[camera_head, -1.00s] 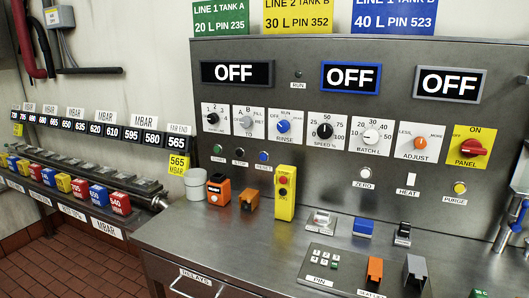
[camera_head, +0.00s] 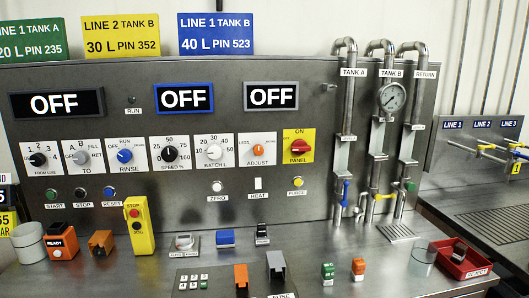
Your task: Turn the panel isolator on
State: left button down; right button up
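The panel isolator is a red rotary handle (camera_head: 299,147) on a yellow plate (camera_head: 307,134) marked ON and PANEL. It sits at the right end of the row of knobs on the steel control panel (camera_head: 225,112). The handle lies roughly level, tilted slightly. Three displays read OFF: a black-framed one (camera_head: 56,104), a blue-framed one (camera_head: 183,98) and a grey-framed one (camera_head: 271,96). Neither of my grippers shows in the head view.
A steel bench (camera_head: 130,277) runs below the panel. A yellow STOP/JOG pendant (camera_head: 138,226), an orange READY box (camera_head: 61,241) and a keypad (camera_head: 193,281) stand on it. Pipes with a gauge (camera_head: 392,97) rise right of the isolator. A red tray (camera_head: 460,262) sits at right.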

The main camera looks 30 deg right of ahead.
aim_at(299, 147)
jog(key=z, duration=0.4)
jog(key=l+z, duration=0.15)
jog(key=z, duration=0.7)
jog(key=l+z, duration=0.1)
jog(key=z, duration=0.3)
